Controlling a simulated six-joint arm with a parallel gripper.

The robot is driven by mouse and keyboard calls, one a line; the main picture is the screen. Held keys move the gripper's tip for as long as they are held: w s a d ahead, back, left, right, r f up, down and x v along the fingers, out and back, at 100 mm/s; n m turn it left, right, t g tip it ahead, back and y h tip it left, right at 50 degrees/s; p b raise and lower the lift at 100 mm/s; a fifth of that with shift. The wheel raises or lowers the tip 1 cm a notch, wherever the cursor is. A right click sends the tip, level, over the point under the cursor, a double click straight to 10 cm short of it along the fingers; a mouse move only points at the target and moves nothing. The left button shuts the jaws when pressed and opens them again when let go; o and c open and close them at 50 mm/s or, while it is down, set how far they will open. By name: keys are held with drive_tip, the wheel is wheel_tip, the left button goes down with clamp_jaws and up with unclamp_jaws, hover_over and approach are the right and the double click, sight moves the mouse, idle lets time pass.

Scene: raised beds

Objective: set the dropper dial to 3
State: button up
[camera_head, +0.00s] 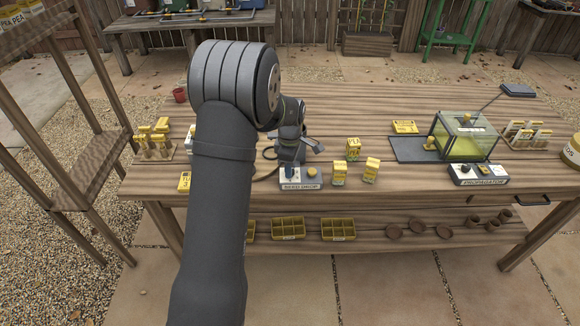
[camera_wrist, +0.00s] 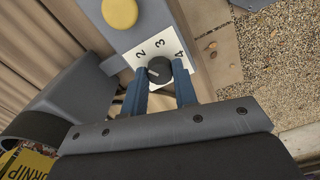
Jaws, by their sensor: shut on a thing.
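The dropper box (camera_head: 311,181) is a small grey unit with a white label near the bench's front edge. In the wrist view its white dial plate (camera_wrist: 150,53) shows the numbers 2, 3 and 4 around a dark round dial (camera_wrist: 160,68). A pale mark shows on the dial's left side, on the side of the 2, not at the 3. My gripper (camera_wrist: 161,77) has its two blue fingers on either side of the dial, shut on it. In the head view my gripper (camera_head: 290,160) is above the box, partly hidden by my arm.
A yellow button (camera_wrist: 120,12) sits beside the dial plate. Yellow seed packets (camera_head: 340,174) stand right of the box. Further right are a propagator (camera_head: 465,140) and its control box (camera_head: 475,174). A wooden rack (camera_head: 153,147) with yellow-topped items is at left.

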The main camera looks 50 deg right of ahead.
drive_tip(key=m, duration=1.1)
drive_tip(key=shift+m, duration=0.5)
drive_tip(key=o, duration=1)
wheel_tip(320, 180, up, 17)
drive_tip(key=shift+r, duration=0.2)
